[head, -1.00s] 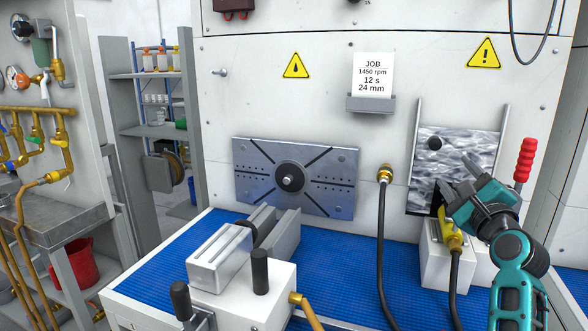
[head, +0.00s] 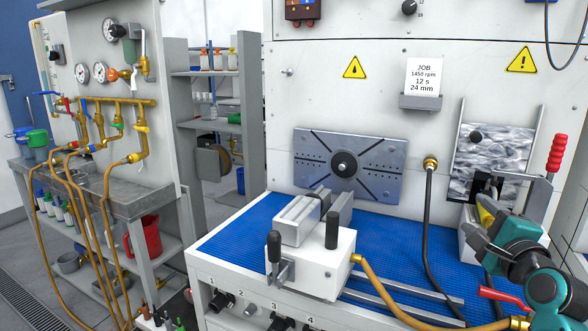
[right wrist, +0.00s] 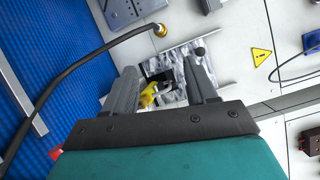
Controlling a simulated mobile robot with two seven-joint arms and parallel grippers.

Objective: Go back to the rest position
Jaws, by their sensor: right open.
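My right gripper (head: 478,242) is at the right of the head view, in front of the small white block at the bench's right end. In the right wrist view its two grey fingers (right wrist: 160,90) are apart with nothing held between them. A yellow hose fitting (right wrist: 148,95) shows beyond the fingers, and in the head view it is a yellow piece (head: 487,215) partly hidden by my gripper. I cannot tell from the head view how far the fingers are from it. My left gripper is not in view.
The blue-matted bench (head: 240,240) carries a white vise (head: 310,250). A black hose (head: 428,215) hangs from the panel, and a brass-coloured hose (head: 385,297) runs to the right past my arm. A red-handled lever (head: 556,153) stands close to my right gripper. A gauge and pipe stand (head: 110,130) is at left.

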